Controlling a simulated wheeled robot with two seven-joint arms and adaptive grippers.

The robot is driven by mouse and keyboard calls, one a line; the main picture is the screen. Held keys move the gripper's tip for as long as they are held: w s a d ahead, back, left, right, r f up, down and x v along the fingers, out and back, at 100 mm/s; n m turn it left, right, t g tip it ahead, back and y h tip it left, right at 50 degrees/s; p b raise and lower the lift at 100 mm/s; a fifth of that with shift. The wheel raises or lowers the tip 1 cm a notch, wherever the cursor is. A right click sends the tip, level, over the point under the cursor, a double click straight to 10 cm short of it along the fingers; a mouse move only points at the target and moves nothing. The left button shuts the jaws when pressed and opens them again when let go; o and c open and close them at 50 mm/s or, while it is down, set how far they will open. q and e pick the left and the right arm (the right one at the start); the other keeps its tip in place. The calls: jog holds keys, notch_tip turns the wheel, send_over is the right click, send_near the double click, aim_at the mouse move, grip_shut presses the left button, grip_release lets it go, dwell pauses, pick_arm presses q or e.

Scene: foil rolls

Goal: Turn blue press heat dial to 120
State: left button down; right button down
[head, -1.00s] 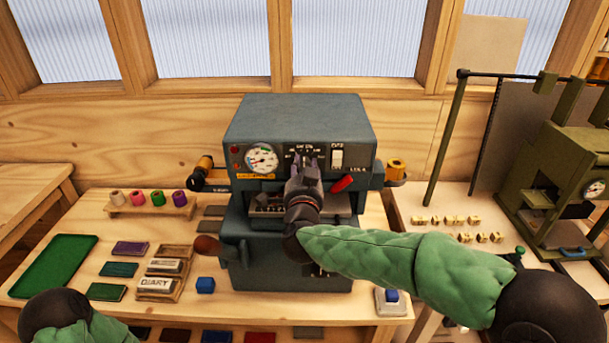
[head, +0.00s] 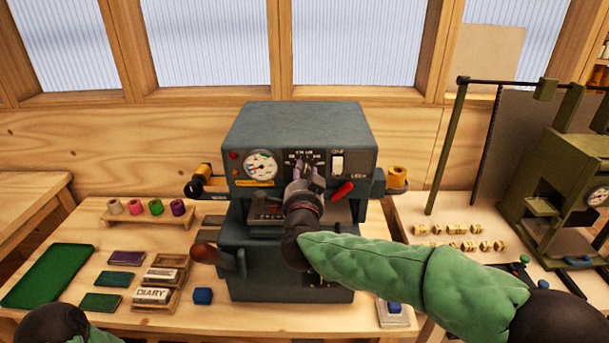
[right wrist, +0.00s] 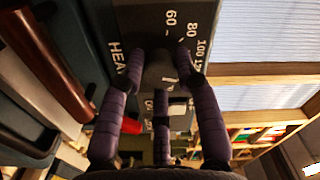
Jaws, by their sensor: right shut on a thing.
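The blue press (head: 300,130) stands on the bench in the middle of the head view. Its heat dial (right wrist: 160,68) is a dark knob on the front panel, with the marks 60, 80, 100 and part of 12 beside it in the right wrist view. My right gripper (head: 305,172) is at the panel. Its purple fingers (right wrist: 165,85) are shut around the dial. The fingers hide much of the knob, and I cannot read its setting. My left gripper is not in view; only part of my left arm shows at bottom left.
A round gauge (head: 261,165) is left of the dial; a white switch (head: 337,162) and red lever (head: 342,190) are right. A brown-knobbed handle (head: 206,253) sticks out left. A green press (head: 560,190) stands on the right table. Foil rolls (head: 155,207) stand at left.

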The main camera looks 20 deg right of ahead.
jog(key=c, duration=0.9)
grip_release()
jog(key=shift+a+f, duration=0.25)
jog(key=shift+f, duration=0.15)
jog(key=shift+r, duration=0.2)
jog(key=shift+d, duration=0.1)
jog(key=shift+s+r, duration=0.1)
jog(key=v, duration=1.2)
